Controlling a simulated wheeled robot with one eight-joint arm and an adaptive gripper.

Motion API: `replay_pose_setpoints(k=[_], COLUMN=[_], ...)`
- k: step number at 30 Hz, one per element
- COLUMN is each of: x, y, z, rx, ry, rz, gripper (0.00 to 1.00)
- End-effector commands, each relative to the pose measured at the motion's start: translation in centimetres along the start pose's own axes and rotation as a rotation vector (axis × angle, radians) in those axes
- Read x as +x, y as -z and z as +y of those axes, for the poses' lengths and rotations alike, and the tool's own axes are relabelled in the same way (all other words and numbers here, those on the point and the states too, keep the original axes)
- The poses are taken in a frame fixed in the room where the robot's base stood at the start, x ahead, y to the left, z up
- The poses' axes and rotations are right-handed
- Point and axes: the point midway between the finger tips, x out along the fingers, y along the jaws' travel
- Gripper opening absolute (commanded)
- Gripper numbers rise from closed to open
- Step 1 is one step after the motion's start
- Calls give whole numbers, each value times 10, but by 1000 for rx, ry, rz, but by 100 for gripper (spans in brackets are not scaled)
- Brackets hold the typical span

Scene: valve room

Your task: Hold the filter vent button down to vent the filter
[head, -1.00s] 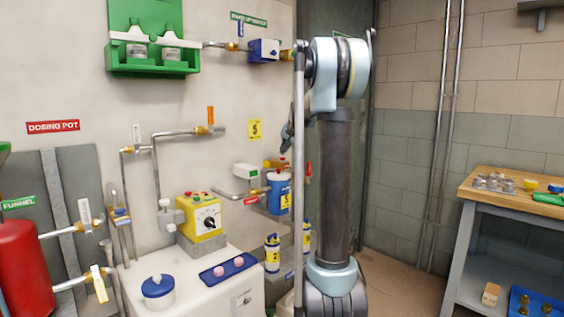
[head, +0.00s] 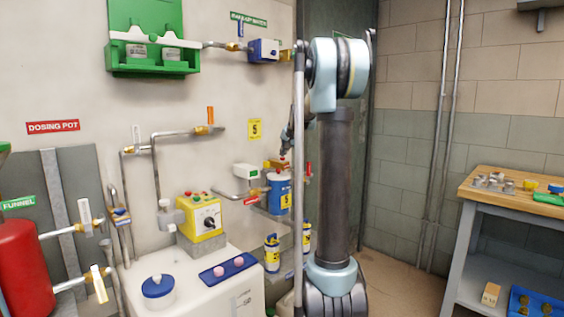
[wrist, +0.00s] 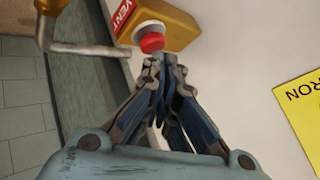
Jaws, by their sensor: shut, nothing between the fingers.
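The filter is a blue canister (head: 279,196) with a yellow label, low on the wall beside my arm in the head view. A yellow-brass block (head: 276,165) sits on top of it. In the wrist view this block (wrist: 181,22) carries a red VENT label and a red round button (wrist: 151,42). My gripper (wrist: 162,62) is shut and empty, its fingertips right at the button's edge. I cannot tell whether they touch it or whether the button is pressed. In the head view my gripper (head: 284,153) is just above the block, partly hidden by my arm.
A grey pipe with a bend (wrist: 60,45) runs left of the block in the wrist view. A yellow sign (wrist: 302,110) is on the wall at right. A white-green box (head: 245,171) and a red handle (head: 308,169) sit near the filter.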

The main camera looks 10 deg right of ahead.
Motion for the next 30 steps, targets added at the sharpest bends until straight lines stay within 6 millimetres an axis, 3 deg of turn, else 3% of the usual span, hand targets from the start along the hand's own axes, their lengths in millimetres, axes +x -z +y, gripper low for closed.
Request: replay_pose_setpoints(k=[30], x=[7], y=[-5], z=[4], rx=[0], ry=[0], rz=[0], gripper=[0])
